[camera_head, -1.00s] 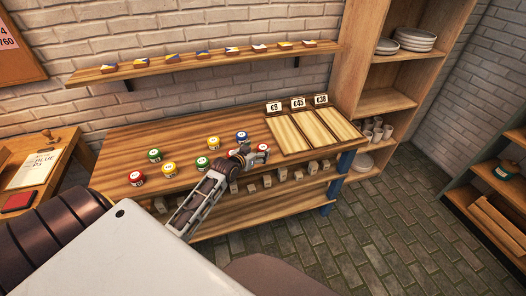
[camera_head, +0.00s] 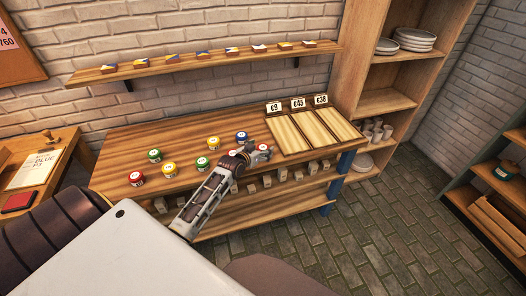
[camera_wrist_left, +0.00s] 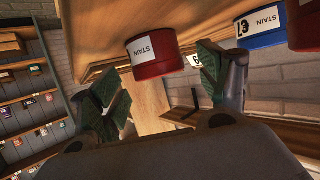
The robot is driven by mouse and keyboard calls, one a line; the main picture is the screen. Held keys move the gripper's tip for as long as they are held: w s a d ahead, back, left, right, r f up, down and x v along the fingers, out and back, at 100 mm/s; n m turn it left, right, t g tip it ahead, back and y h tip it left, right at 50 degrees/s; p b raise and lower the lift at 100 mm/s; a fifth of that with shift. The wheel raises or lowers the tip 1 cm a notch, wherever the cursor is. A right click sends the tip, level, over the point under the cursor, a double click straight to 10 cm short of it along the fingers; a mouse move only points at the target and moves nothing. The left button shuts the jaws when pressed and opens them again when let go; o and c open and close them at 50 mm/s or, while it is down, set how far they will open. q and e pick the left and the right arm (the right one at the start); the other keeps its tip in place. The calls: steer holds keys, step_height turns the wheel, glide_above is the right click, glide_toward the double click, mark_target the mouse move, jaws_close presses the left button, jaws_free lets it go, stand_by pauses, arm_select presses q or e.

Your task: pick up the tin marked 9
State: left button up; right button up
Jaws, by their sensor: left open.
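My left gripper (camera_head: 252,154) is beside the second red tin at the bench's front. In the wrist view, a red tin (camera_wrist_left: 152,55) labelled STAIN lies between the spread fingers of my left gripper (camera_wrist_left: 168,78), without visible grip. My right gripper is out of view.
A blue tin (camera_wrist_left: 258,25) and another red tin (camera_wrist_left: 305,25) are close by in the wrist view. Price cards (camera_head: 298,103) stand behind pale boards (camera_head: 312,130) on the bench's right. A wall shelf (camera_head: 200,62) runs above.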

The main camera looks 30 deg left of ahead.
arm_select(q)
steer(key=shift+x, duration=1.25)
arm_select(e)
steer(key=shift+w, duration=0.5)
